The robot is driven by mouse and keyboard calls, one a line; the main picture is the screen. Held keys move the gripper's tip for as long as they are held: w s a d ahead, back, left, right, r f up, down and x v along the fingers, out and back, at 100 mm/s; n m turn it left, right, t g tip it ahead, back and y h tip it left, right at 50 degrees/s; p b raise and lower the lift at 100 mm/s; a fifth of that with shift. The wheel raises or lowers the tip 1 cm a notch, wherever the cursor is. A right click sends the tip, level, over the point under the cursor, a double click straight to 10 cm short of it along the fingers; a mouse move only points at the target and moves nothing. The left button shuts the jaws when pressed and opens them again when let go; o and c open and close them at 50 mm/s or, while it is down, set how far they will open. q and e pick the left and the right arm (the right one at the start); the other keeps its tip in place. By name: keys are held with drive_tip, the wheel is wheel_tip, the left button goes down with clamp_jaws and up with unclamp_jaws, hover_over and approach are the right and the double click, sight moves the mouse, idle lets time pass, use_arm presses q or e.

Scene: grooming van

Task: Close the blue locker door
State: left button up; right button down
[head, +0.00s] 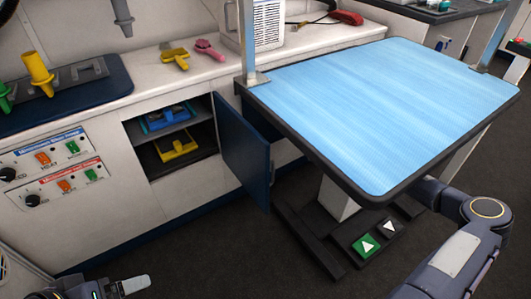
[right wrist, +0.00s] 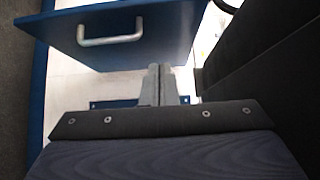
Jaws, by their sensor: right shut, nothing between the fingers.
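The blue locker door (head: 243,150) stands open, swung out from the locker (head: 128,132) under the counter. Its free edge, with a small handle (head: 271,170), is beside the grooming table. In the right wrist view the blue door (right wrist: 160,25) with its silver bar handle (right wrist: 110,40) fills the top. My right gripper (right wrist: 158,72) is shut and empty, its fingertips near the door's lower edge in that view; whether they touch it I cannot tell. In the head view my right gripper is hidden. My left gripper (head: 135,284) is at the bottom left, away from the door, only partly seen.
The grooming table (head: 380,100) with its blue top overhangs close to the door. Its column and base pedals (head: 366,245) stand on the floor. A blue tray (head: 166,118) and a yellow tray (head: 175,146) sit in the locker. A dark panel (right wrist: 255,55) is close right of my right fingers.

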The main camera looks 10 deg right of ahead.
drive_tip(key=s+a+b+x, duration=0.1)
drive_tip(key=s+b+x, duration=0.1)
drive_tip(key=x, duration=1)
drive_tip(key=shift+s+a+b, duration=0.2)
drive_tip(key=shift+s+b, duration=0.1)
drive_tip(key=shift+b, duration=0.1)
drive_tip(key=shift+a, duration=0.1)
